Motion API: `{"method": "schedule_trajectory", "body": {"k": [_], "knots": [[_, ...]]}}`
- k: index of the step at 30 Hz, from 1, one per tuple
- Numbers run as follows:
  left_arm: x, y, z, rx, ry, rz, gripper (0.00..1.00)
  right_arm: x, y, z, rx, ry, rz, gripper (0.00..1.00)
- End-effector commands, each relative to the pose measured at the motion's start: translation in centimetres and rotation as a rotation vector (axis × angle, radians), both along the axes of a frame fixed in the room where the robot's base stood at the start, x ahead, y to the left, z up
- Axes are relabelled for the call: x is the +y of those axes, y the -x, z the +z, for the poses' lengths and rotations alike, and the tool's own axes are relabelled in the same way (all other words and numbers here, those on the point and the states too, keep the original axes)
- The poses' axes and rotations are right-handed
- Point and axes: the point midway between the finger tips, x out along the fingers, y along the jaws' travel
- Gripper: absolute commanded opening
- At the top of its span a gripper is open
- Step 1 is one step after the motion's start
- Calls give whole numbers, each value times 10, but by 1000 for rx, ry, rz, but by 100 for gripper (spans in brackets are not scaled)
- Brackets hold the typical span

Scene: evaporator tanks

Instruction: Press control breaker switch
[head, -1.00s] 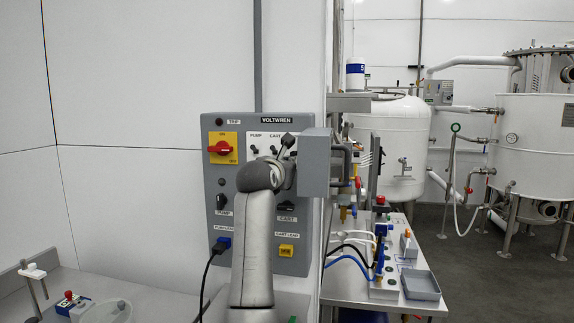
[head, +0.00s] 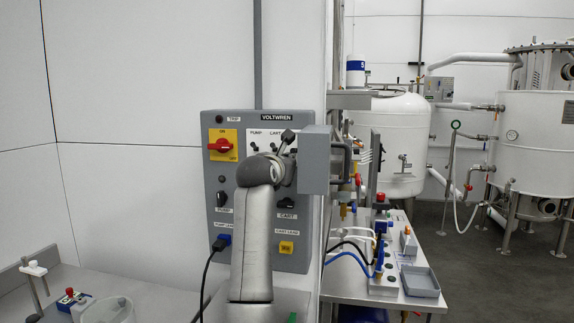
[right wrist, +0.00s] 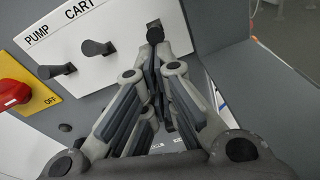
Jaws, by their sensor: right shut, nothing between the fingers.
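The grey VOLTWREN panel (head: 283,262) hangs on the white wall, with a white breaker plate near its top. On the plate, the black PUMP toggle (right wrist: 55,70) and the black CART toggle (right wrist: 97,47) show in the right wrist view. In the head view the gripper (head: 287,137) is small; contact cannot be told. My left gripper is not in view.
A grey box (head: 315,160) juts out at the panel's right, close to my right gripper. The red rotary switch (head: 221,146) sits left of the plate. Below are a plugged blue socket (head: 223,241) and a yellow one (head: 287,248). A bench with trays stands to the right.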

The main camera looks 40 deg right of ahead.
Motion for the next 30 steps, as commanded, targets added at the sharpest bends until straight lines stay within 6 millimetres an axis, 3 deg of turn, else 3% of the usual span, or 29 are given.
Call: {"method": "schedule_trajectory", "body": {"k": [30], "knots": [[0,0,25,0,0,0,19,0,0,12,85,-101,-1,0]]}}
